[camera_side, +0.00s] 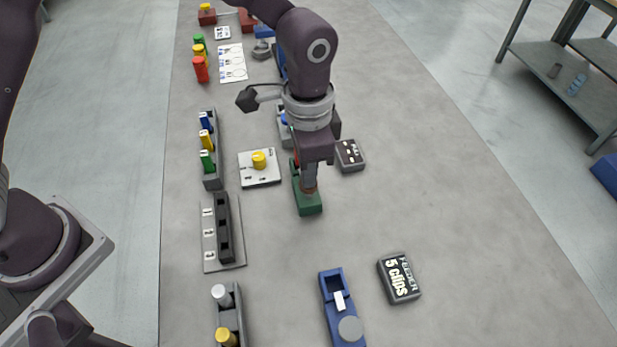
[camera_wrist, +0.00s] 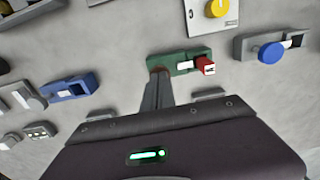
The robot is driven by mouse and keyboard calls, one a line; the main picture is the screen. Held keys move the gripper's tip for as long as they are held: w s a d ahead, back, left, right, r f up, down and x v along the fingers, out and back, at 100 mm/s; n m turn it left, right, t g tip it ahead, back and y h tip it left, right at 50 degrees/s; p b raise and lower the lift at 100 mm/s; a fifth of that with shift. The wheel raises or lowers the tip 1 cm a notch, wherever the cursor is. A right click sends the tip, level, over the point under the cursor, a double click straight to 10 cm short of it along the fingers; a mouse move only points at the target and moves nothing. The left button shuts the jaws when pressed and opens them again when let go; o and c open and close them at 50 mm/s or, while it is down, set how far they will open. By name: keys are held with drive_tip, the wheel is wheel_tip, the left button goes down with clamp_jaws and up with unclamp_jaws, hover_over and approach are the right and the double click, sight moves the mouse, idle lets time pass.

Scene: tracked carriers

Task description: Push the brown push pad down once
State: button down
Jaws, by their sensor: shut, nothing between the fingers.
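The green feeder (camera_side: 308,205) stands on the bench below my gripper, near the middle of the side view. It also shows in the wrist view (camera_wrist: 183,57), with a white piece and a red block (camera_wrist: 206,66) at its right end. The brown push pad (camera_wrist: 155,71) is at the feeder's left end in the wrist view, mostly covered by my fingers. My gripper (camera_side: 309,184) points down with its fingers shut and empty. The fingertips are at the pad, on it or just above; I cannot tell whether they touch.
A dark box (camera_side: 349,156) is close to my gripper's right. A white plate (camera_side: 272,177) with a yellow knob and racks stand left. The right side of the bench is clear.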

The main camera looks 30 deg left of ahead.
drive_tip(key=shift+f, duration=0.55)
drive_tip(key=shift+r, duration=2.4)
